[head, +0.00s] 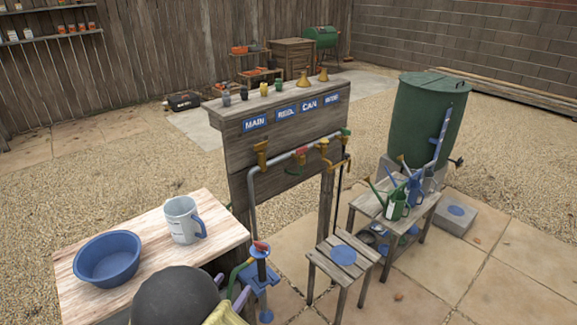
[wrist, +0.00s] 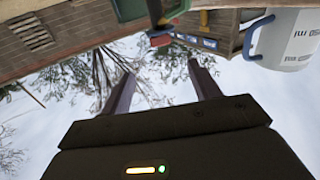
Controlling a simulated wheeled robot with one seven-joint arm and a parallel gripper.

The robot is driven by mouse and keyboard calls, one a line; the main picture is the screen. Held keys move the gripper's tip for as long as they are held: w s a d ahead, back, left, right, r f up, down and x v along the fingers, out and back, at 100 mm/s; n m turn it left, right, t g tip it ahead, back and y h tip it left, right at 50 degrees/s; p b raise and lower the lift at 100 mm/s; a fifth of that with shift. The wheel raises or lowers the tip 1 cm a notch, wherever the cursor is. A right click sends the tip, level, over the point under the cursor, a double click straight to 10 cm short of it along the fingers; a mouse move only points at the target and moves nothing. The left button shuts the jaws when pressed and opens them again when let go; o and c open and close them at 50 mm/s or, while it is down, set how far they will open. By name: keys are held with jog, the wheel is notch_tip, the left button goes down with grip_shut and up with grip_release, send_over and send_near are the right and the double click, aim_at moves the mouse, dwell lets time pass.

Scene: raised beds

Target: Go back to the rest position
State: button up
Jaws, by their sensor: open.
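My gripper (wrist: 162,70) is open in the wrist view. Its two dark fingers stand apart with nothing between them. Pale sky and bare branches show behind them, and the picture looks upside down. In the head view my dark rounded arm part fills the bottom, in front of the wooden table (head: 222,232). A white mug with a blue handle (head: 181,220) stands upright on that table, beside a blue bowl (head: 107,261). The mug also shows at the upper right of the wrist view (wrist: 291,40), apart from the fingers.
A blue stand with a red-topped tap (head: 262,270) is close right of my arm. Behind it stands a plank panel (head: 240,152) with pipes and signs. A stool (head: 322,262), a bench with watering cans (head: 398,205) and a green barrel (head: 425,115) are further right. Paving at lower right is mostly clear.

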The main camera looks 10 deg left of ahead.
jog(key=w+d+r+g+y+p, duration=0.1)
jog(key=w+d+r+g+y, duration=0.15)
jog(key=w, duration=0.25)
jog(key=w+d+r+g+y, duration=0.1)
jog(key=w+d, duration=0.2)
jog(key=w, duration=0.3)
jog(key=w+d+r+n+g+y+p, duration=0.1)
jog(key=w+d+r+n+g+y, duration=0.2)
jog(key=d, duration=0.6)
jog(key=s+d+r+g+h+p, duration=0.1)
jog(key=s+d+g, duration=0.7)
jog(key=s+d, duration=1.1)
jog(key=d+r+p, duration=0.1)
jog(key=d+r, duration=0.1)
jog(key=d, duration=0.1)
jog(key=shift+d, duration=0.15)
jog(key=shift+h, duration=0.25)
jog(key=c, duration=0.5)
jog(key=shift+w, duration=0.1)
jog(key=shift+c, duration=0.3)
